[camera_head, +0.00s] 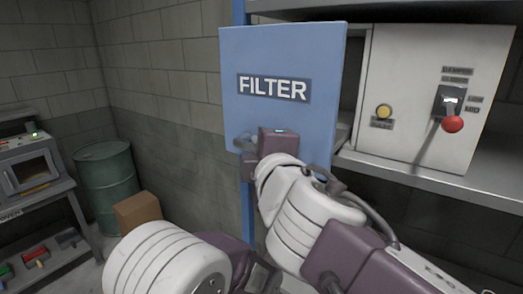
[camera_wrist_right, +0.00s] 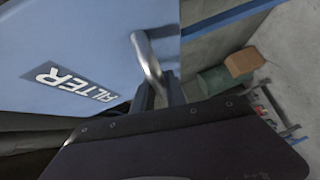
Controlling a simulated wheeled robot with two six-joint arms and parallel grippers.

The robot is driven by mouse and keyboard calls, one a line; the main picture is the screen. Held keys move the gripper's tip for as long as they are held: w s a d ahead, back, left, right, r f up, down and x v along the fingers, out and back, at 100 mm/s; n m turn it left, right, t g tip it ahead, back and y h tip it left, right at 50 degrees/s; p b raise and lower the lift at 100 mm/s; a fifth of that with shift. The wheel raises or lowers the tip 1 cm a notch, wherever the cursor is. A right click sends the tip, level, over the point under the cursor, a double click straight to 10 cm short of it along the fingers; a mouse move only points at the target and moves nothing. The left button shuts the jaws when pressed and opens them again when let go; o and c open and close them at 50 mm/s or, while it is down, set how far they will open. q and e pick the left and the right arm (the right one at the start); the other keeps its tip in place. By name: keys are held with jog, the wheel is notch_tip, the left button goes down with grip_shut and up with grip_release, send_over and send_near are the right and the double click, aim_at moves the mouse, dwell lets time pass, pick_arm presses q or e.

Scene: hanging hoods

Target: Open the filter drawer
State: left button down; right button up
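The filter drawer's blue front (camera_head: 283,60), marked FILTER, stands in front of the shelf in the head view. It fills the left of the right wrist view (camera_wrist_right: 60,40). Its metal bar handle (camera_wrist_right: 147,58) runs down between the fingers of my right gripper (camera_wrist_right: 158,92), which look closed around it. In the head view my right gripper (camera_head: 250,146) is at the lower left of the front, and its wrist hides part of the handle. My left gripper (camera_head: 262,278) is low at the bottom edge, partly hidden, its fingers unclear.
A white control box (camera_head: 425,90) with a red-knobbed lever (camera_head: 452,124) and a yellow button (camera_head: 384,111) sits on the shelf at right. A green barrel (camera_head: 106,185), a cardboard box (camera_head: 137,211) and a workbench (camera_head: 40,200) stand at left.

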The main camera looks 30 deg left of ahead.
jog(key=o, duration=0.4)
jog(key=shift+a, duration=0.1)
jog(key=shift+c, duration=0.2)
jog(key=shift+a+f, duration=0.1)
jog(key=shift+a, duration=0.1)
jog(key=b+v, duration=0.3)
jog(key=v, duration=0.6)
jog(key=shift+a, duration=0.1)
